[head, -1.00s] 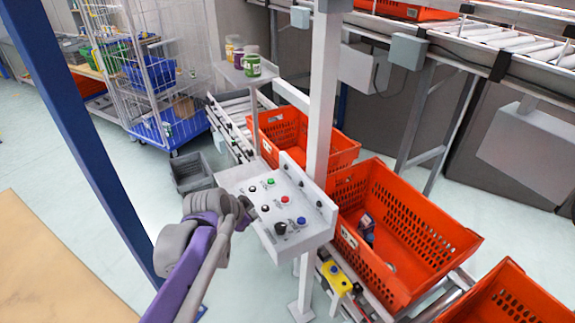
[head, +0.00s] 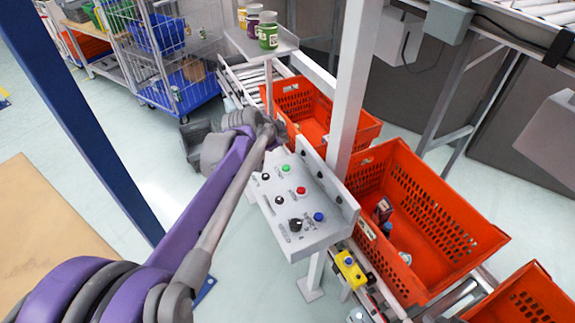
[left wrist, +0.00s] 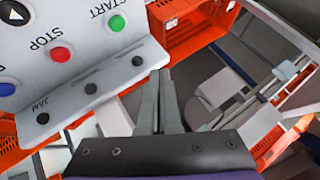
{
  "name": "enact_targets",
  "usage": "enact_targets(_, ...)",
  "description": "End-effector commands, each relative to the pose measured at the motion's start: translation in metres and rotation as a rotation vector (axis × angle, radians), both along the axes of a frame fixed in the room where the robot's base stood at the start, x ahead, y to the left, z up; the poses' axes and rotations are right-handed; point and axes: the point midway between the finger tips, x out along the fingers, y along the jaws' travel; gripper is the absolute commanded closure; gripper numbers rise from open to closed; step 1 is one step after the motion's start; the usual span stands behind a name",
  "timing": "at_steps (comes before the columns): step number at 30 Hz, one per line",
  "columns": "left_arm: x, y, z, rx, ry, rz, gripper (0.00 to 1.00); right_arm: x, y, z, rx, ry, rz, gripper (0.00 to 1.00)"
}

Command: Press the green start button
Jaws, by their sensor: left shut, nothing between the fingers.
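The green start button (head: 286,168) sits on the grey control panel (head: 268,215), near its far end. In the left wrist view the green button (left wrist: 117,23) is at the top, beside the word START. My left gripper (head: 270,128) is at the panel's far end, just beyond the green button in the head view. In the left wrist view the shut, empty fingers (left wrist: 160,78) are right of and below the green button, apart from it in the picture. The gap in depth is hard to tell. My right gripper is not in view.
The red STOP button (head: 301,190) is close to the green one, with a blue button (head: 319,216) and black knobs nearby. A white post (head: 352,90) rises behind the panel. Orange totes (head: 420,215) stand to the right. Jars (head: 268,30) stand on a shelf beyond.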

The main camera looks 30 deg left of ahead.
Motion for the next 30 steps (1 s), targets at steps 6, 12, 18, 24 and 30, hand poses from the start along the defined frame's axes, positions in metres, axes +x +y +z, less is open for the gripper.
enact_targets(6,0.000,0.000,-0.003,-0.001,0.001,-0.001,1.00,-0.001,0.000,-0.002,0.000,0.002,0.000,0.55)
enact_targets(12,-0.001,0.000,-0.019,-0.001,0.004,0.000,1.00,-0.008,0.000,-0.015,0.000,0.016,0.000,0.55)
enact_targets(18,-0.002,-0.001,-0.047,-0.002,0.006,0.000,1.00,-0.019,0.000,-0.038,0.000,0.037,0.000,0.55)
enact_targets(24,-0.001,-0.001,-0.075,-0.001,0.004,0.000,1.00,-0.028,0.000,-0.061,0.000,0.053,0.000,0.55)
enact_targets(30,0.000,-0.001,-0.088,-0.001,0.002,0.000,1.00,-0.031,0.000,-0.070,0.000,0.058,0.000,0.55)
